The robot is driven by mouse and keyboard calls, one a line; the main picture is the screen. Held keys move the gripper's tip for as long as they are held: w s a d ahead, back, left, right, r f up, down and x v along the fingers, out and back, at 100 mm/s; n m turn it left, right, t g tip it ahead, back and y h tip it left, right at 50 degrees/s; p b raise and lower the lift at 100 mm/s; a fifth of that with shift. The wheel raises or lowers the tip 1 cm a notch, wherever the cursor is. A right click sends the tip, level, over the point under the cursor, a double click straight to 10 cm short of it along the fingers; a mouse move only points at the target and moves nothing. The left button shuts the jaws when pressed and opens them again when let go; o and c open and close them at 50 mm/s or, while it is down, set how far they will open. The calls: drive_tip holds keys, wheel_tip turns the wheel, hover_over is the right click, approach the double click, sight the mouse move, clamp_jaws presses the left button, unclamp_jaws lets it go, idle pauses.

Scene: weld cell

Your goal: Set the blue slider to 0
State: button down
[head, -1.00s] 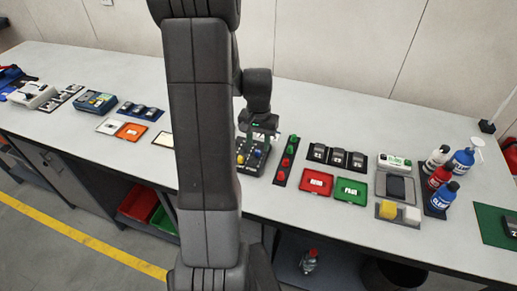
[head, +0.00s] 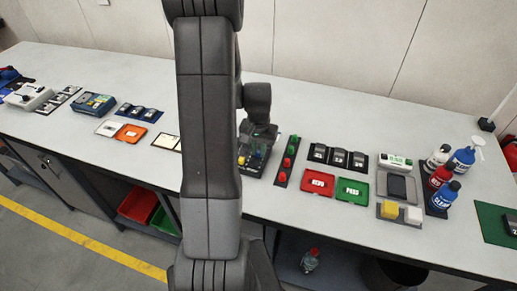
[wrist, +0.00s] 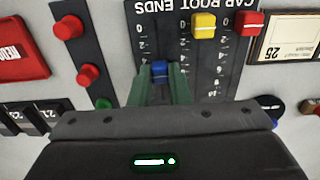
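The slider panel (wrist: 185,52) fills the upper middle of the wrist view, with numbered scales whose 0 is at the top. Its blue slider (wrist: 160,71) sits partway along the left track, below the 4 mark. My gripper (wrist: 161,75) has its green fingers on both sides of the blue knob, with no clear gap, and appears shut on it. The yellow slider (wrist: 203,25) and the red slider (wrist: 250,22) are near the 0 end of their tracks. In the head view, my gripper is over the panel (head: 247,168), partly hiding it.
A strip with red and green buttons (head: 286,160) lies just right of the panel. Red (head: 317,182) and green (head: 352,191) boxes and black rockers (head: 337,157) are farther right. A label card (wrist: 286,38) lies on the panel's other side. Bottles (head: 440,180) stand at the right.

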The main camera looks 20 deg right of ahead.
sight(254, 167)
drive_tip(key=shift+s, duration=0.1)
drive_tip(key=shift+s+a+b, duration=0.35)
drive_tip(key=shift+s+a, duration=0.35)
drive_tip(key=shift+s, duration=0.25)
drive_tip(key=shift+s+a+b, duration=0.3)
drive_tip(key=shift+s+a, duration=0.4)
drive_tip(key=shift+s, duration=0.2)
drive_tip(key=c, duration=1.4)
unclamp_jaws()
drive_tip(key=shift+s+a, duration=0.1)
drive_tip(key=shift+o, duration=0.2)
drive_tip(key=shift+r, duration=0.55)
wheel_tip(254, 167, up, 13)
drive_tip(key=shift+f+b, duration=0.15)
drive_tip(key=shift+b, duration=0.2)
